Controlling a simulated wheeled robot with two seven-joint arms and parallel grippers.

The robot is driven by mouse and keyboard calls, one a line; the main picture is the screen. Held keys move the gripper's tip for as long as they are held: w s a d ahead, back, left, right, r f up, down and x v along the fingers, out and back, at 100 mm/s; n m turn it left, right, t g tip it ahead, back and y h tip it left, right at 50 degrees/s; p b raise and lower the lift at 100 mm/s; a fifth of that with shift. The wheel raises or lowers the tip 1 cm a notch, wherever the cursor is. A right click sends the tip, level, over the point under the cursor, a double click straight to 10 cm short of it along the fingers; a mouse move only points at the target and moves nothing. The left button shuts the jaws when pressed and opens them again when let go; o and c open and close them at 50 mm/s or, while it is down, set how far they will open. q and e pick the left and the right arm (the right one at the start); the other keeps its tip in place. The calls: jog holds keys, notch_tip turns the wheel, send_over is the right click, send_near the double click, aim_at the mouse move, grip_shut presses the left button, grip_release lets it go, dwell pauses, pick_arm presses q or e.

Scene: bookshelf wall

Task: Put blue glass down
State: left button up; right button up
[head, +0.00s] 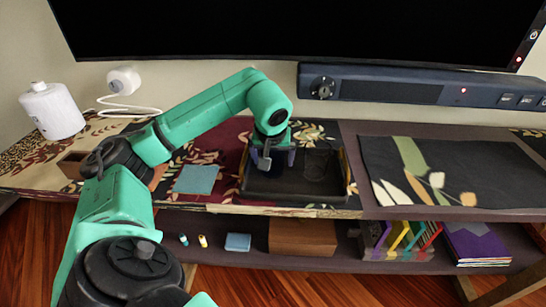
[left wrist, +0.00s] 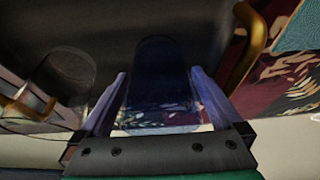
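The blue glass (left wrist: 163,75) is dark and see-through, and it stands between the two fingers of my left gripper (left wrist: 158,75) in the left wrist view. The fingers lie close along both its sides, and the gripper looks shut on it. In the head view my left gripper (head: 272,157) points down over the left part of a dark tray (head: 310,188) with handles. The glass is mostly hidden there by the gripper. I cannot tell whether its base touches the tray floor. My right gripper is not in view.
A clear glass (head: 317,162) stands in the tray, right of my gripper; it also shows in the left wrist view (left wrist: 62,80). A teal coaster (head: 196,179) lies left of the tray. A soundbar (head: 420,88) and a screen are behind. A black mat (head: 450,170) lies to the right.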

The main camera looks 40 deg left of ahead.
pick_arm(q)
jog(key=shift+r, duration=0.25)
jog(key=p+v, duration=0.3)
jog(key=v, duration=0.8)
jog(key=shift+w, duration=0.1)
jog(key=shift+s+d+r, duration=0.1)
jog(key=shift+s+r, duration=0.15)
jog(key=shift+r, duration=0.15)
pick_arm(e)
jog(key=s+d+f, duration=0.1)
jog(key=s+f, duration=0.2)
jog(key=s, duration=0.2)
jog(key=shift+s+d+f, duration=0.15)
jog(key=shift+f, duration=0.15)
